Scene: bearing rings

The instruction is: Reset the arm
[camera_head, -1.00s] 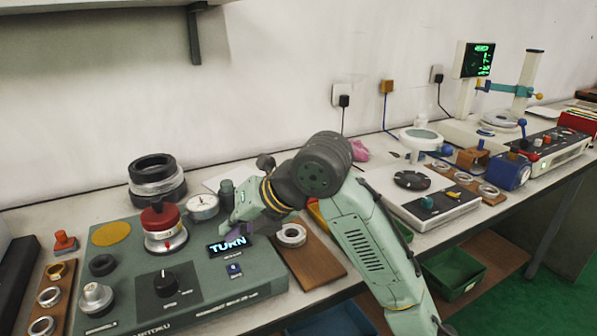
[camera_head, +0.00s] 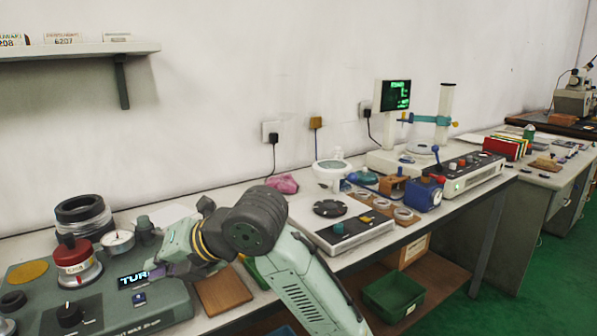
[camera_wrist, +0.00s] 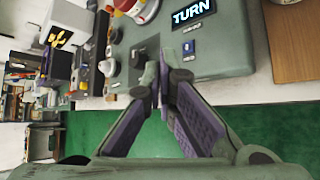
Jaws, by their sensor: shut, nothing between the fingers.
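My arm reaches over the bench in the head view, and my gripper (camera_head: 160,272) is low over the green tester box (camera_head: 165,312), covering the right end of its lit "TURN" display (camera_head: 132,281). In the wrist view my gripper (camera_wrist: 162,62) has its purple-padded fingers converging with tips together and nothing between them. The same display (camera_wrist: 192,11) shows above and right of the tips. Whether the fingertips touch the box cannot be told.
A wooden board (camera_head: 222,292) lies right of the box. A red-topped fixture (camera_head: 75,258), a dial gauge (camera_head: 118,241) and stacked dark rings (camera_head: 84,217) stand close left. A grey instrument (camera_head: 350,236) is on the right. The air above the bench is free.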

